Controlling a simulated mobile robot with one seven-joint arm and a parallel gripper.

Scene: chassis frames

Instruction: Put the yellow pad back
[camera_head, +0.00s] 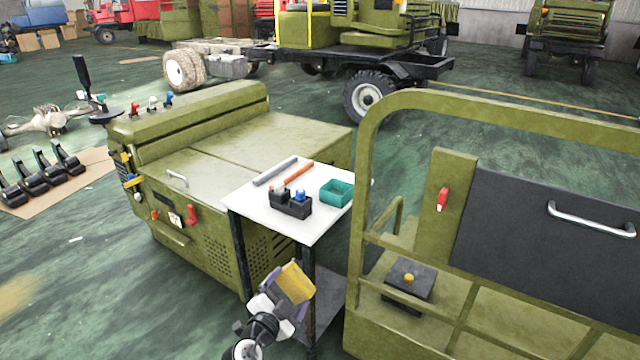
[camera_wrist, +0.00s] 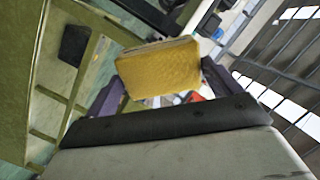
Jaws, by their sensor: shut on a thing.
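The yellow pad (camera_wrist: 160,70) is a flat block held between the two dark purple fingers of my gripper (camera_wrist: 158,88) in the wrist view. In the head view the yellow pad (camera_head: 295,283) shows at the end of my gripper (camera_head: 283,288), in front of the small white-topped table and left of the green cab frame. The pad is off any surface and tilted. My gripper is shut on it.
The white-topped table (camera_head: 318,222) carries a black holder (camera_head: 290,205), a teal bin (camera_head: 337,192), a grey rod (camera_head: 275,170) and an orange rod (camera_head: 293,173). A green cabinet (camera_head: 200,225) stands to its left. In the green cab frame (camera_head: 362,200), a dark box with a yellow knob (camera_head: 408,278) sits low.

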